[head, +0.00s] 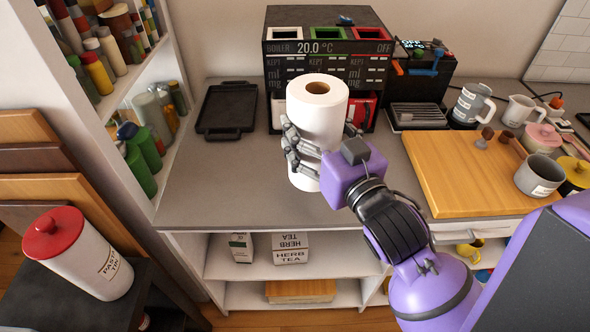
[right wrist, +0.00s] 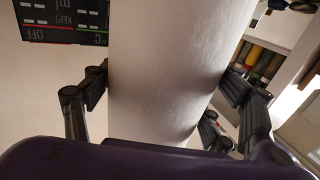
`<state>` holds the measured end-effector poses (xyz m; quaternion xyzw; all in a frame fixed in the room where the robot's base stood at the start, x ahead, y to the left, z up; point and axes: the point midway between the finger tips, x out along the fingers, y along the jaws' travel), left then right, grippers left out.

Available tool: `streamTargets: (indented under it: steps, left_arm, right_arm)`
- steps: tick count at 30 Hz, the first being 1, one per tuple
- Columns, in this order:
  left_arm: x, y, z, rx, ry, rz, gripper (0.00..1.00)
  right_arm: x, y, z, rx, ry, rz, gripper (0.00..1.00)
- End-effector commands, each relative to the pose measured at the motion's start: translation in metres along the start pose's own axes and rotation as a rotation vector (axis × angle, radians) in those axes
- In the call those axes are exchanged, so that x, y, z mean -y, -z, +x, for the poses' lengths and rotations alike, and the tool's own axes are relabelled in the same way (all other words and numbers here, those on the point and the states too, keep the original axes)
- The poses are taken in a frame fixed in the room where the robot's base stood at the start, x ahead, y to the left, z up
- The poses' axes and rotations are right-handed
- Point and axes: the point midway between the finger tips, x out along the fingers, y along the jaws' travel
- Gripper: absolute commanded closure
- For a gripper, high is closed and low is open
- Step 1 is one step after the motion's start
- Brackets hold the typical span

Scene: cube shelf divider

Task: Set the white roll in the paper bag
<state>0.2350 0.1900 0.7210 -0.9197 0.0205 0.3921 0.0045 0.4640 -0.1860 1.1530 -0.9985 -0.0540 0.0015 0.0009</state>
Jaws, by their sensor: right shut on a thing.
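The white roll (head: 317,108) is upright over the grey counter in the head view. My right gripper (head: 318,150) is shut around its lower half, with fingers on both sides. In the right wrist view the roll (right wrist: 170,70) fills the middle between the dark fingers of the right gripper (right wrist: 165,95). I cannot tell whether the roll's bottom touches the counter. No paper bag can be made out in either view. My left gripper is not in view.
A dark coffee machine (head: 325,45) stands behind the roll. A black tray (head: 227,110) lies to the left. A wooden board (head: 465,180) is to the right, with mugs and jars beyond. Tea boxes (head: 290,248) sit on the shelf below. The counter's front left (head: 225,190) is clear.

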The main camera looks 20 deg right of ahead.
Motion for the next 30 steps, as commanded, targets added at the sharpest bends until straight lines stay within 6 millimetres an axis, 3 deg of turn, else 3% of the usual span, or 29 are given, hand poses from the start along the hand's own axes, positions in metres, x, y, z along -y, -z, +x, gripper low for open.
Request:
streamTargets:
  steps: [2, 6, 14, 18, 23, 30]
  left_arm:
    - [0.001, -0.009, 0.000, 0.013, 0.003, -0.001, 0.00]
    - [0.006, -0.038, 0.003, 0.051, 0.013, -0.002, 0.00]
    - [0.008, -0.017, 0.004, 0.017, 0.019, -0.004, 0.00]
    - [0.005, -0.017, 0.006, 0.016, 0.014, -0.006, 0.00]
    - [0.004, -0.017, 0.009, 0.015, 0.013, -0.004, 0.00]
    - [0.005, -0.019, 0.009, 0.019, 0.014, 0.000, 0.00]
  right_arm:
    - [-0.002, 0.003, 0.006, 0.001, 0.005, -0.003, 0.53]
    - [-0.006, -0.012, 0.026, 0.011, 0.006, -0.001, 0.53]
    - [-0.021, -0.028, 0.089, -0.003, 0.003, -0.003, 0.53]
    - [-0.025, -0.058, 0.112, 0.003, 0.003, 0.000, 0.53]
    - [-0.029, -0.079, 0.129, 0.001, 0.003, 0.001, 0.53]
    - [-0.031, -0.091, 0.139, -0.001, 0.004, 0.000, 0.53]
